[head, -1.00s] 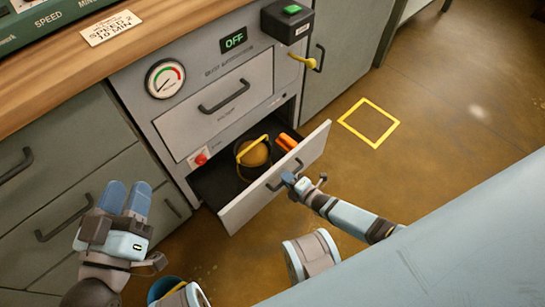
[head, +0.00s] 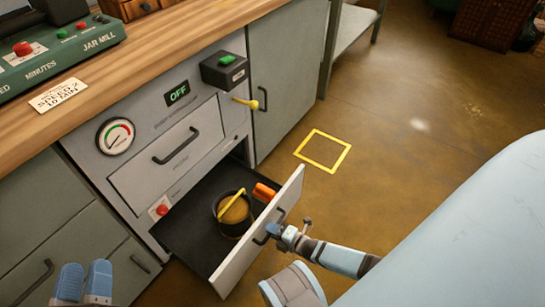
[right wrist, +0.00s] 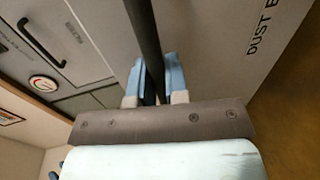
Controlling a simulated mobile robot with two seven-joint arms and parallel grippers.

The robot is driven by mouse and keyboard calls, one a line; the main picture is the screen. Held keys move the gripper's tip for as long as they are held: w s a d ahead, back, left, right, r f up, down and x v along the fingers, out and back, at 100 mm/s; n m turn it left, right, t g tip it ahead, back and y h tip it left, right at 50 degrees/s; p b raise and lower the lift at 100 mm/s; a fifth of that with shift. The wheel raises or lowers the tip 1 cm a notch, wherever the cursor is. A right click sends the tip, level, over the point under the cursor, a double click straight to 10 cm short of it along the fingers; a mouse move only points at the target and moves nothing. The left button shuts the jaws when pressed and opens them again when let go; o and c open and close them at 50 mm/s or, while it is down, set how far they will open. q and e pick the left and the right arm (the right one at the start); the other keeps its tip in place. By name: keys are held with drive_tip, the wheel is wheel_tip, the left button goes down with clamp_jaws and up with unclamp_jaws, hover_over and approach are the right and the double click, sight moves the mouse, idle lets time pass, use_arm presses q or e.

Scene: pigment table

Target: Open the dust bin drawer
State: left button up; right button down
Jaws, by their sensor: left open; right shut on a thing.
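The dust bin drawer (head: 262,238) is pulled well out of the grey cabinet, low down. Inside it are a dark round bin with brown contents and a yellow handle (head: 232,208), and an orange object (head: 264,192). My right gripper (head: 276,230) is shut on the dark bar handle (head: 266,238) on the drawer's front. In the right wrist view the blue fingers (right wrist: 155,82) sit on both sides of the handle bar (right wrist: 146,45), beside partly visible "DUST" lettering. My left gripper (head: 85,282) is open and empty at the lower left, partly cut off by the frame edge.
A closed upper drawer (head: 168,150), a gauge (head: 115,136), a red knob (head: 161,209) and a display reading OFF are on the cabinet. A black box with a green button (head: 224,70) and a yellow lever (head: 246,102) are at its right. A yellow square (head: 322,150) marks clear floor.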

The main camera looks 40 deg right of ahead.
drive_tip(key=c, duration=1.1)
unclamp_jaws()
drive_tip(key=shift+c, duration=0.2)
use_arm(q)
drive_tip(key=p, duration=0.2)
drive_tip(key=a+y+p, duration=0.1)
drive_tip(key=p, duration=0.1)
drive_tip(key=shift+w+a+f+g+y, duration=0.1)
drive_tip(key=shift+a+f+g+y, duration=0.1)
drive_tip(key=shift+f+g+y, duration=0.15)
use_arm(e)
drive_tip(key=v, duration=1.3)
drive_tip(key=shift+s, duration=0.4)
drive_tip(key=shift+d, duration=0.1)
